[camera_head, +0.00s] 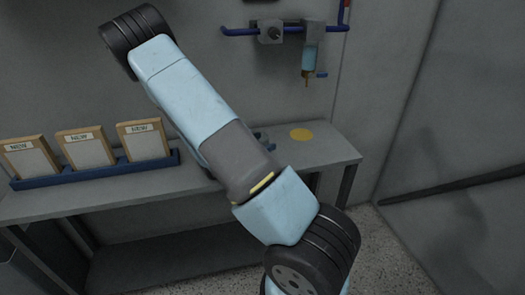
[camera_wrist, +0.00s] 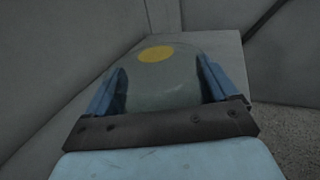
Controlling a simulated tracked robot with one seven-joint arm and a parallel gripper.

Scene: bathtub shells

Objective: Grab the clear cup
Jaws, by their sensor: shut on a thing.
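The clear cup (camera_wrist: 162,92) shows in the wrist view as a greyish see-through shape between the two blue fingers of my gripper (camera_wrist: 161,68). My gripper is shut on it, with one finger on each side. The cup's outline is faint, and I cannot tell whether it touches the table. In the head view my arm hides most of the gripper. Only a small bluish-grey part shows past the arm, near the yellow disc, and the cup cannot be made out there.
A round yellow disc (camera_head: 301,134) lies flat on the grey table (camera_head: 335,152), just beyond my gripper. Three framed boards (camera_head: 85,148) stand in a blue tray (camera_head: 95,172) at the left. A blue wall rail (camera_head: 240,31) holds a hanging tool (camera_head: 310,52).

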